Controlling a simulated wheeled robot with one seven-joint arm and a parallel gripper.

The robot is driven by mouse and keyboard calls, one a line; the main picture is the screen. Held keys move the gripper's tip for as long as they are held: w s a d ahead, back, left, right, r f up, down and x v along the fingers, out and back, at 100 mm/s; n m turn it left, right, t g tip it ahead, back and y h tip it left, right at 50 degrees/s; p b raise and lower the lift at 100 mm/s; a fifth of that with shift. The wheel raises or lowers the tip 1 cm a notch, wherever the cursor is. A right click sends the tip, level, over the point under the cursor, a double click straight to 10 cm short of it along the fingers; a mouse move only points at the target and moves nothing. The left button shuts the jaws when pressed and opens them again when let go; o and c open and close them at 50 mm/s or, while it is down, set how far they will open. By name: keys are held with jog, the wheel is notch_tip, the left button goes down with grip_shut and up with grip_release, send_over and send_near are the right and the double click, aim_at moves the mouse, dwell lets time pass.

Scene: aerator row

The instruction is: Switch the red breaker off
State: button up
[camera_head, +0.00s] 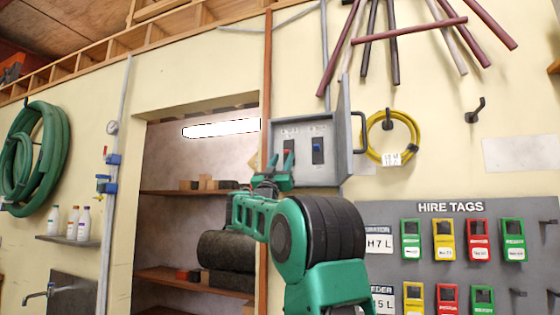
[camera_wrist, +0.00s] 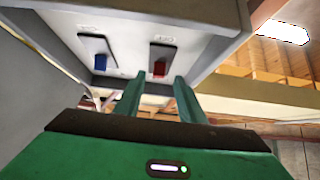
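The red breaker (camera_wrist: 160,68) is a small red lever on a dark plate in the grey breaker box (camera_head: 330,127). In the wrist view it shows between my fingertips. In the head view only a bit of red (camera_head: 288,152) shows, with my fingers in front of most of it. The blue breaker (camera_head: 318,146) sits beside it, and also shows in the wrist view (camera_wrist: 101,63). My gripper (camera_head: 281,160) is open, with its two green fingers (camera_wrist: 160,78) apart at the red breaker. I cannot tell whether they touch it.
The box's door (camera_head: 344,130) stands open on the right. A yellow hose coil (camera_head: 371,140) hangs beyond it. The hire tags board (camera_head: 455,240) is at lower right. A shelved opening (camera_head: 165,165) lies to the left of the box.

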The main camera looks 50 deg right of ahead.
aim_at(287, 152)
jog(key=shift+x, duration=1.4)
grip_shut()
